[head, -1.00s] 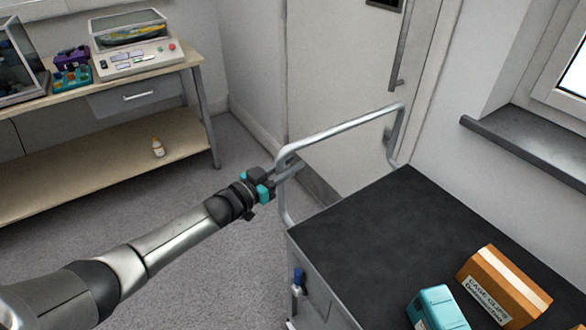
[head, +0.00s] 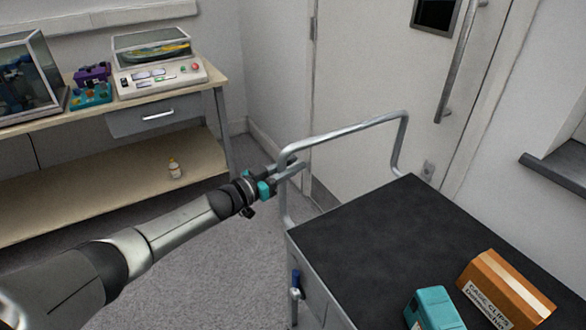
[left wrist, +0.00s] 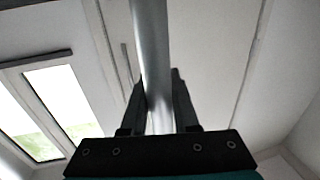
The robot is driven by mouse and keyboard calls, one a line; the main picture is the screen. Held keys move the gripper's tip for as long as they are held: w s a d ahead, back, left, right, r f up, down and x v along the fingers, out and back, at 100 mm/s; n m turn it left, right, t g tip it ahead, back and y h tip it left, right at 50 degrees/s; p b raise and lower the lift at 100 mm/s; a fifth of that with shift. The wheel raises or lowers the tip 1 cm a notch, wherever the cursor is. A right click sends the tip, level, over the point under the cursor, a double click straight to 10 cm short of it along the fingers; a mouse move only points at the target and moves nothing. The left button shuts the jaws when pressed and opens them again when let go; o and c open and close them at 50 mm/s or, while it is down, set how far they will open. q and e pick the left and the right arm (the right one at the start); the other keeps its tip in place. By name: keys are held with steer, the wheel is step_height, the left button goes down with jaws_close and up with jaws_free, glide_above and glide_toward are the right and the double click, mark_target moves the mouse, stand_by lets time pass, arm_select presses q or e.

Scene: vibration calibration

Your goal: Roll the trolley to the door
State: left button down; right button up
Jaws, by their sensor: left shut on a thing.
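The trolley has a black top (head: 375,240) and a raised metal push handle (head: 345,133) at its far end. My left gripper (head: 283,170) is shut on the left upright part of the handle. In the left wrist view the two fingers (left wrist: 160,105) close around the metal tube (left wrist: 152,50). The door (head: 370,70), pale with a long vertical pull handle (head: 458,65) and a small dark window, stands just behind the trolley. I cannot tell the exact gap between them. My right gripper is not in view.
An orange-brown box (head: 505,288) and a teal box (head: 434,308) rest on the trolley's top. A wooden bench (head: 180,158) with a control device (head: 158,70) and a small bottle on its lower shelf stands at the left. Grey floor (head: 190,255) is clear between bench and trolley. A windowsill (head: 555,180) juts from the right wall.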

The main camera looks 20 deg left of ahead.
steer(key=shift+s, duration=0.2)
arm_select(q)
steer(key=c, duration=0.7)
jaws_free()
steer(key=shift+s, duration=0.1)
steer(key=p+v, duration=0.4)
steer(key=v, duration=1.1)
steer(key=shift+s, duration=0.1)
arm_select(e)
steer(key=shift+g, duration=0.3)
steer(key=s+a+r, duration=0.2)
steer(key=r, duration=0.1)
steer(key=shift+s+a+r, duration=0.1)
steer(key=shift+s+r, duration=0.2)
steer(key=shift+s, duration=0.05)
